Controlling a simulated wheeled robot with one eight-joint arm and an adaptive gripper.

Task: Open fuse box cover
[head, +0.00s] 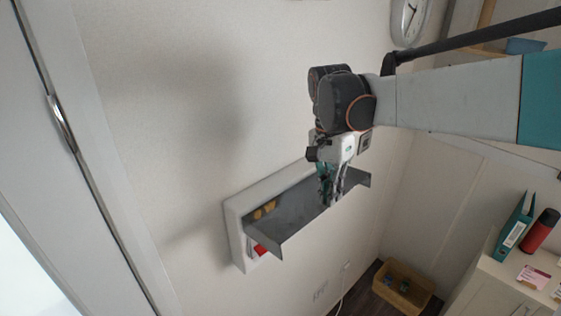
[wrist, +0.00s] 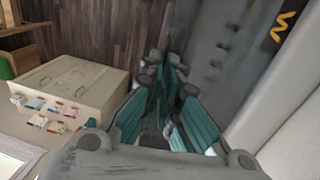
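The white fuse box (head: 236,235) is mounted on the wall in the lower middle of the head view. Its long grey cover (head: 292,214) stands out from the box at an angle, with a gap where part of the inside shows. My gripper (head: 329,193) is at the cover, toward its right end, and overlaps it in the picture. In the wrist view the teal fingers of my gripper (wrist: 168,75) come together at the tips, beside the dark grey cover (wrist: 215,60). Whether the tips touch the cover, I cannot tell.
A red item (head: 260,249) shows inside the box's lower end. A clock (head: 409,18) hangs above. A cabinet (head: 500,270) with a green binder (head: 513,228) and red bottle (head: 541,229) stands at right. A crate (head: 405,296) is on the floor. A door handle (head: 61,122) is at left.

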